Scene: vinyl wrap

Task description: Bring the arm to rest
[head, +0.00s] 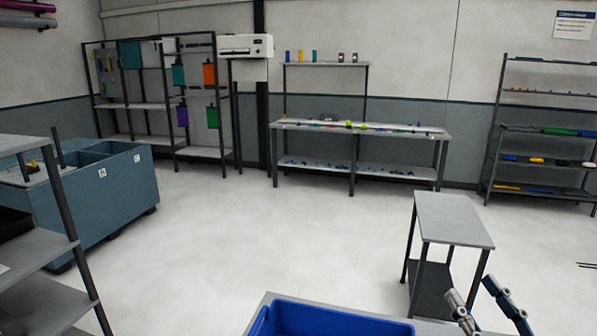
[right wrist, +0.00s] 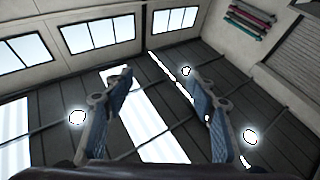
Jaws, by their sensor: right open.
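My right gripper (head: 470,287) shows at the lower right of the head view, its two fingers pointing up and apart. In the right wrist view the same gripper (right wrist: 157,76) is open, with blue-padded fingers spread and nothing between them. Behind the fingers that view shows the ceiling, with lamps and windows, so the gripper points upward. My left gripper is in neither view.
A blue bin (head: 330,322) stands on a grey table (head: 268,300) at the bottom edge. A small grey side table (head: 455,220) stands beyond my right gripper. A workbench (head: 400,134), racks (head: 545,130) and a blue-grey container (head: 118,200) stand further off. The middle floor is clear.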

